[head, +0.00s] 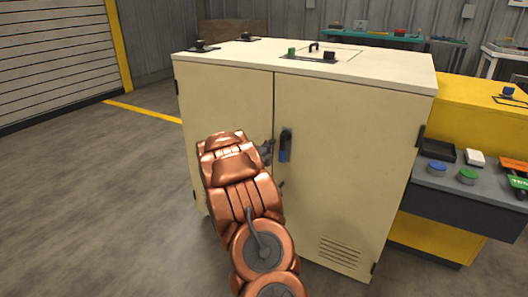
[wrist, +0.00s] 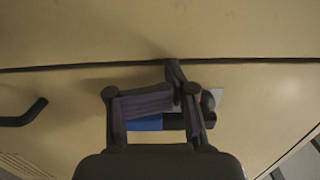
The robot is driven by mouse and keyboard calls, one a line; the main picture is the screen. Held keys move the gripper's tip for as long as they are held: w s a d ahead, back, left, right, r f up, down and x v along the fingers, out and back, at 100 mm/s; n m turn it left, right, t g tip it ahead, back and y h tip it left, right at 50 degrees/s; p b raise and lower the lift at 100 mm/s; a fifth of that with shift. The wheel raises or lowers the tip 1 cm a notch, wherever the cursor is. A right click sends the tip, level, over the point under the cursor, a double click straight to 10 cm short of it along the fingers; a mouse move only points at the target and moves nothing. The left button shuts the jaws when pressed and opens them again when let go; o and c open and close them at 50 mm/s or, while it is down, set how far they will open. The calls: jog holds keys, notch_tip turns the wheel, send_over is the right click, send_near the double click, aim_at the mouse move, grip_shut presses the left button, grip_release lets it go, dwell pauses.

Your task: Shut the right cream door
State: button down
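The right cream door (head: 345,165) is on the front of a cream cabinet. It looks flush or nearly flush with the left cream door (head: 228,105), with a dark seam between them. A black and blue handle (head: 286,145) sits near the seam on the right door. My gripper (head: 267,152) is close in front of the seam, just left of the handle, and partly hidden by my copper arm. The handle's blue part (wrist: 146,123) shows behind the fingers; contact is unclear.
A black bar handle (wrist: 25,113) shows at the left of the wrist view. A yellow workbench (head: 480,115) with a grey shelf of small parts stands right of the cabinet. Open floor (head: 90,190) lies to the left.

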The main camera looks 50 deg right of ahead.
jog(key=s+a, duration=0.2)
jog(key=a, duration=1.2)
jog(key=shift+p, duration=0.3)
jog(key=shift+w+a+r, duration=0.1)
jog(key=shift+a+r, duration=0.05)
